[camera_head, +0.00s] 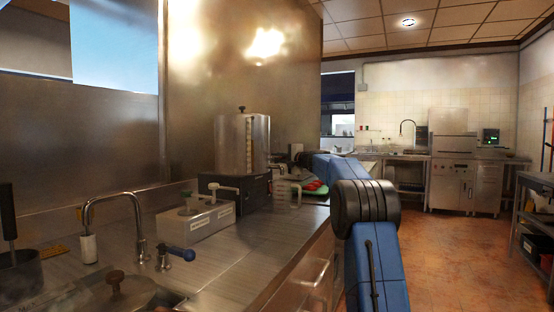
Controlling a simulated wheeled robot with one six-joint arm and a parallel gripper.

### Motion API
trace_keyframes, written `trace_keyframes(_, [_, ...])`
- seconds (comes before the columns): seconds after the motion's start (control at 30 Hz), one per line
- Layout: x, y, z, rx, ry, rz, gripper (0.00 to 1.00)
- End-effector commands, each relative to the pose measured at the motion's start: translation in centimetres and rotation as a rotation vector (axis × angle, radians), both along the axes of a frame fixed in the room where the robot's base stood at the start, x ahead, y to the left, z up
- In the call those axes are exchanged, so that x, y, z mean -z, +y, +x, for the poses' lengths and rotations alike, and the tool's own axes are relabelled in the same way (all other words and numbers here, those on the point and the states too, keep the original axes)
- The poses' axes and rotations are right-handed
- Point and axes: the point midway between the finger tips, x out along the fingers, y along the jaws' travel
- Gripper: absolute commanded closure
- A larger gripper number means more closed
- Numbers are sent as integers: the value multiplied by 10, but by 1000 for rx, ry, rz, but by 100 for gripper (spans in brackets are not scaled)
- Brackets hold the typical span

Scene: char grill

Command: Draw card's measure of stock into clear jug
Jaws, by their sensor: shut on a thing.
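A steel urn (243,145) with a knobbed lid and a pale upright sight strip stands on a black base (247,190) on the left counter. A pale, see-through jug (287,193) stands just right of the base; its liquid level is too small to read. My blue arm reaches past the counter's edge, and my gripper (303,157) is at the urn's right side, above the jug. It is shut on a small pale part there, which looks like the urn's tap; the arm's end partly hides it. I cannot make out a readable card.
A pale lidded box (197,220) with labels stands nearer on the counter. A sink tap (138,215) and a blue-handled lever (178,253) are in front of it. A green board with red items (314,185) lies beyond the jug. The floor (450,255) at right is clear.

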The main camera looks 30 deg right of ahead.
Motion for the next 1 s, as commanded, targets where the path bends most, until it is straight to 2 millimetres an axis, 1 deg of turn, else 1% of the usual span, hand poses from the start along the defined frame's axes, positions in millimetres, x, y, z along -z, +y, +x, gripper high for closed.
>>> trace_keyframes(0.17, [0,-2,-2,50,-1,1,100])
trace_keyframes(0.7, [-2,-25,-21,398,-7,1,100])
trace_keyframes(1.0, [-1,-31,-27,469,0,-1,100])
